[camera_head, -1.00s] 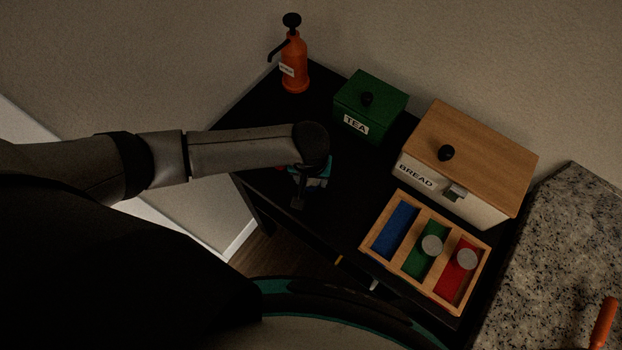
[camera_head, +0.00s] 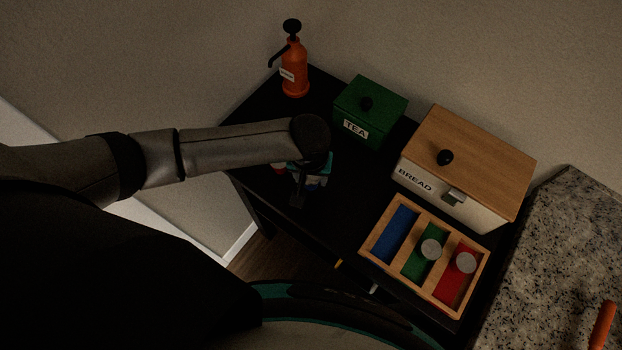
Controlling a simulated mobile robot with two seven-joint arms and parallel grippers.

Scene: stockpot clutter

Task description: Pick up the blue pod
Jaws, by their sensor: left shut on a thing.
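My left gripper (camera_head: 297,200) points down over the left front part of the black table, below my arm's dark round joint. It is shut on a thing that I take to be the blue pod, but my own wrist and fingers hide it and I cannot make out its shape. A wooden tray (camera_head: 367,250) has a blue, a green and a red compartment. The blue compartment (camera_head: 394,234) is empty. A grey-topped pod (camera_head: 431,250) stands in the green one and another (camera_head: 465,263) in the red one. My right gripper is not in view.
On the black table (camera_head: 335,215) stand an orange pump bottle (camera_head: 294,70), a green TEA box (camera_head: 372,105) and a wood-lidded BREAD box (camera_head: 470,155) behind the tray. A granite counter (camera_head: 560,250) is at the right. The table between gripper and tray looks clear.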

